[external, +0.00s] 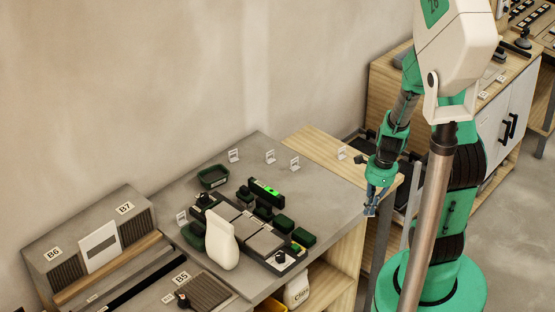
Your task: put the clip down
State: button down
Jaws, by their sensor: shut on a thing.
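My gripper (371,205) points down just off the right front edge of the grey worktop (325,205), beside the end of the wooden strip. It is shut on a small clip, which is too small and dark here to make out clearly. Several small white clips stand apart on the worktop: one at the back left (233,155), one right of it (270,157) and another (294,163). One more clip (341,153) stands on the pale wooden strip (318,147), nearest my gripper. A further clip (181,218) stands at the left.
A dark tile fixture (262,241) with grey tiles, green blocks and a level (267,192) fills the middle of the worktop. A white rounded object (221,240) stands at its left. A dark green tray (213,177) lies behind. The worktop's right part is clear.

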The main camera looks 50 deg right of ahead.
jog(key=b, duration=0.1)
send_over(347, 197)
jog(key=shift+s+d+f, duration=0.15)
jog(key=shift+f, duration=0.25)
jog(key=shift+s+d+f, duration=0.1)
jog(key=shift+f, duration=0.25)
jog(key=shift+f, duration=0.1)
jog(key=shift+f+b, duration=0.35)
jog(key=shift+f, duration=1.3)
jog(key=shift+f, duration=0.15)
jog(key=c, duration=1.9)
grip_release()
notch_tip(347, 197, up, 12)
jog(key=s+d+p, duration=0.1)
jog(key=shift+d+p, duration=0.15)
jog(key=shift+p, duration=0.2)
